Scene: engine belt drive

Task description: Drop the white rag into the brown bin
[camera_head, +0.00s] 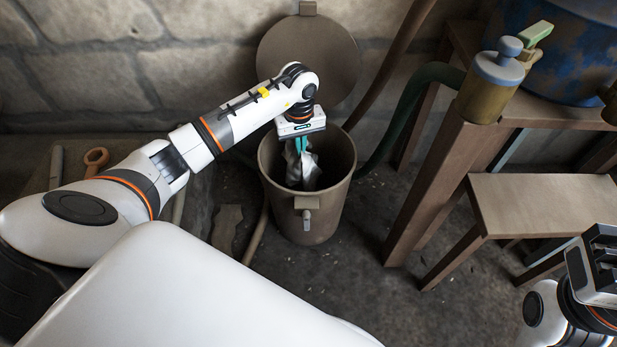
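The brown bin (310,220) stands on the floor against the stone wall. Its round lid (322,58) is tipped up behind it, so the mouth is open. My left gripper (301,146) points down over the bin's mouth, its teal fingers close together on the white rag (303,172). The rag hangs from the fingers within the bin's opening; its lower end is in shadow. My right gripper (598,262) is at the lower right edge, away from the bin, and its fingers do not show clearly.
A wooden table (447,150) with an oil can (490,85) and a blue drum (575,45) stands right of the bin, with a stool (545,203) before it. A green hose (408,108) runs beside the bin. A wrench (96,158) lies at the left.

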